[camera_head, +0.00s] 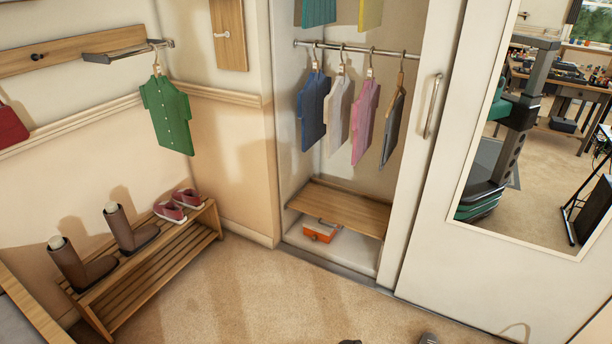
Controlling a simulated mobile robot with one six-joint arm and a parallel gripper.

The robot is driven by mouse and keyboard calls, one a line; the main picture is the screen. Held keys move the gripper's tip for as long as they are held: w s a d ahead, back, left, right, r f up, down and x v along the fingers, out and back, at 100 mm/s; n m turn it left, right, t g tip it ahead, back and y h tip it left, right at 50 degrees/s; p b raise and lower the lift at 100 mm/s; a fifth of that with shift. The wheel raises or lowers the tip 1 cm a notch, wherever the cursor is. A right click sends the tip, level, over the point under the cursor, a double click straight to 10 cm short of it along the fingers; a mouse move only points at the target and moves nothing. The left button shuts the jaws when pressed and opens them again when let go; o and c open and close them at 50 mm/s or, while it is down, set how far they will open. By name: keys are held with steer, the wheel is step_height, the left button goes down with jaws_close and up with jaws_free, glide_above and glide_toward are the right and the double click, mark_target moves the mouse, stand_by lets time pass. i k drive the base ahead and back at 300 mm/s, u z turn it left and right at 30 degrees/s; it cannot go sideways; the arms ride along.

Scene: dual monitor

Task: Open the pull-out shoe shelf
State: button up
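A low wooden shelf board (342,207) sits inside the open wardrobe, below the hanging clothes. It looks like the pull-out shoe shelf and appears pushed in, within the wardrobe sides. A small curved shape, perhaps a handle, shows at its front edge. An orange box (321,230) stands on the wardrobe floor under the board, partly hidden by it. Two small dark shapes are cut off at the bottom edge of the picture, apart from each other. They may be the tips of my gripper, well in front of the wardrobe, but I cannot tell.
A sliding door with a vertical handle (432,106) and a mirror (540,120) borders the wardrobe's right. A slatted rack (165,266) with brown boots and red shoes stands at left. A green shirt (167,115) hangs above it. The carpet (270,295) before the wardrobe is clear.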

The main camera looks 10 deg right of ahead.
mark_target(367, 214)
steer(key=u, duration=0.5)
steer(key=i, duration=0.55)
steer(key=u, duration=0.8)
steer(key=i, duration=0.75)
steer(key=u, duration=0.4)
